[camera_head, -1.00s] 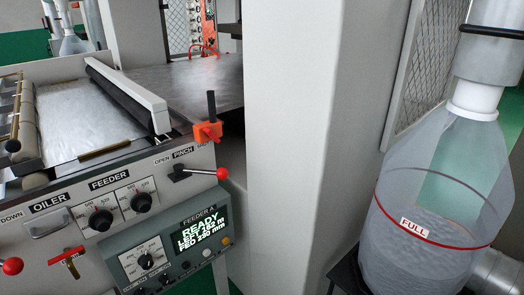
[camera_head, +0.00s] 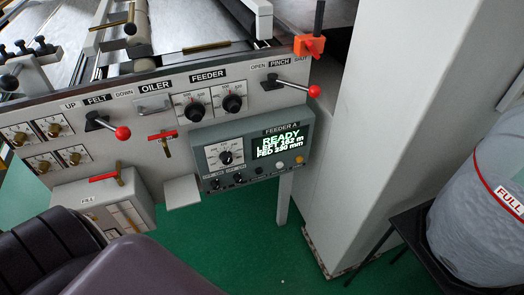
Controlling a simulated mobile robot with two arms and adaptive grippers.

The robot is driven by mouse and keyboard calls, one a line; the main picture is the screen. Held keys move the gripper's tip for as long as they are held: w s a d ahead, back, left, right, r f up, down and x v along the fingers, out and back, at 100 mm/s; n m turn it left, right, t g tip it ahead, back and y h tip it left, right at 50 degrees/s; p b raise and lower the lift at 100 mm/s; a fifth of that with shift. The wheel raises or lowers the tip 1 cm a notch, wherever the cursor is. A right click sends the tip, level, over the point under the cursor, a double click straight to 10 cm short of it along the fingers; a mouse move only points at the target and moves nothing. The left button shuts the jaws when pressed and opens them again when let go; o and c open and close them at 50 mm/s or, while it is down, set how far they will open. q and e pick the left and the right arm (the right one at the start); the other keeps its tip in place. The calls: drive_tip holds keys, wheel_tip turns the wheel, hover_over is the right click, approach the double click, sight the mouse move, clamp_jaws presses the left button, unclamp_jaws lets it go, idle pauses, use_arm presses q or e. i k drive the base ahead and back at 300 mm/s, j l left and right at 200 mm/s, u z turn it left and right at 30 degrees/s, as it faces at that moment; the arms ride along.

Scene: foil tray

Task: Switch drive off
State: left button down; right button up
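The grey-green FEEDER A control box (camera_head: 252,152) is fixed to the front of the machine, at the middle of the head view. Its lit display (camera_head: 281,146) reads READY, with a length line and a FED line in mm below. A dial knob (camera_head: 225,157) sits on a white scale at its left. Small dark switches (camera_head: 215,183) with tiny labels lie along its lower edge; I cannot read which is the drive switch or its position. A pale button (camera_head: 280,165) and an amber one (camera_head: 300,159) are at lower right. Neither gripper is in view.
The panel above has two FEEDER knobs (camera_head: 196,112), a red-balled PINCH lever (camera_head: 292,84), a FELT lever (camera_head: 108,127) and a red-handled valve (camera_head: 163,137). A white post (camera_head: 385,110) stands right, beside a clear FULL container (camera_head: 480,220). Green floor (camera_head: 240,235) is open below.

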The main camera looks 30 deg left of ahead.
sight(215, 184)
drive_tip(key=u, duration=1.45)
